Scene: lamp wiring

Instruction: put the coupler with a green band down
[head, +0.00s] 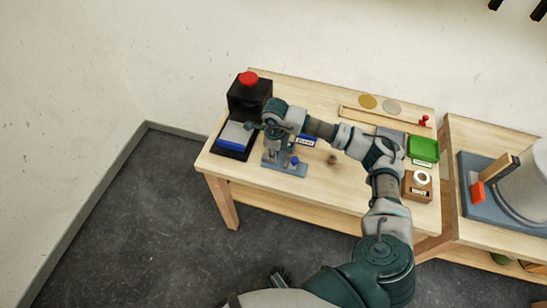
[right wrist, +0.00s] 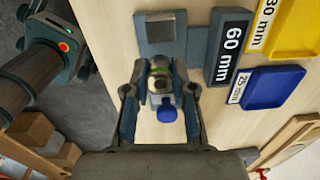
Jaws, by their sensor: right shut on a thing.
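The coupler with a green band (right wrist: 161,68) is between the fingers of my right gripper (right wrist: 160,100) in the right wrist view, and the gripper is shut on it. In the head view my right gripper (head: 272,137) is over a blue-grey fixture (head: 288,170) at the left part of the table and hides the coupler. A blue knob (right wrist: 167,111) shows just below the coupler in the wrist view. I cannot tell whether the coupler touches the fixture. A small dark part at the bottom of the head view seems to be my left gripper (head: 280,279); its fingers are unclear.
A black device with a red button (head: 248,78) and a blue-topped tray (head: 235,136) stand left of the fixture. A 60 mm block (right wrist: 230,47), a blue 25 mm tray (right wrist: 275,87) and a yellow tray (right wrist: 296,30) are close by. A green bin (head: 423,149) stands at right.

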